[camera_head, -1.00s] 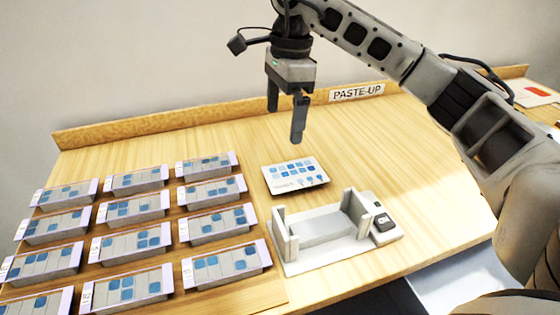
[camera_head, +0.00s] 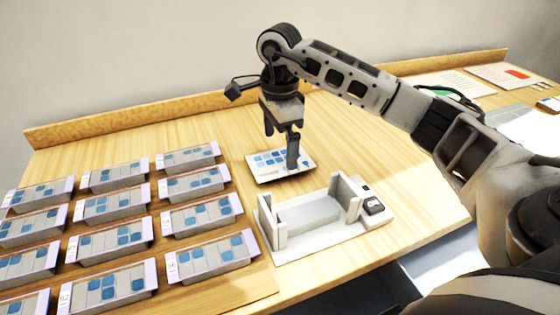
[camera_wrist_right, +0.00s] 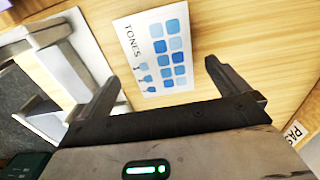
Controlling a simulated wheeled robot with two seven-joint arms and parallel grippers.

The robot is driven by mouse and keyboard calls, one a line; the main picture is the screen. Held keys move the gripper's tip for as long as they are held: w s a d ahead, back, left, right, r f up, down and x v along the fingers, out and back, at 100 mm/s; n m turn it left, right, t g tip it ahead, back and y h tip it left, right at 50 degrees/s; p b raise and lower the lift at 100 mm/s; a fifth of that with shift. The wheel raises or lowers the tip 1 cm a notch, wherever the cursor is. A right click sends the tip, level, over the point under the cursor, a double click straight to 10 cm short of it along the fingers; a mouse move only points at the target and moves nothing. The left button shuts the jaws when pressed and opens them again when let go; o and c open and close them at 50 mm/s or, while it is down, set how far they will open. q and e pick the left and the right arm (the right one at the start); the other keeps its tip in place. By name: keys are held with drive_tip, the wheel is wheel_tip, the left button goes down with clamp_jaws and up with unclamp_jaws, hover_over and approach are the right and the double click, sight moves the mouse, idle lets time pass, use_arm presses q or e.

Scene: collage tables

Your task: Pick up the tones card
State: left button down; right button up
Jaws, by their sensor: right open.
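The tones card (camera_head: 268,174) is white with blue squares and lies flat on the wooden table behind the grey cradle-like device. In the right wrist view the card (camera_wrist_right: 152,50) shows the word TONES and blue swatches. My right gripper (camera_head: 281,152) points down above the card and hides part of it in the head view. In the right wrist view its fingers (camera_wrist_right: 160,82) are open, with the card beyond and between them, and nothing is held. My left gripper does not show.
The grey device (camera_head: 312,213) with upright side walls stands just in front of the card. Rows of grey trays (camera_head: 203,216) with blue squares fill the left of the table. A low wooden ledge (camera_head: 130,126) runs along the back.

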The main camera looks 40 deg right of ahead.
sight(280, 161)
drive_tip(key=shift+f, duration=1.5)
drive_tip(key=c, duration=0.9)
drive_tip(key=shift+o, duration=0.2)
drive_tip(key=shift+r, duration=0.1)
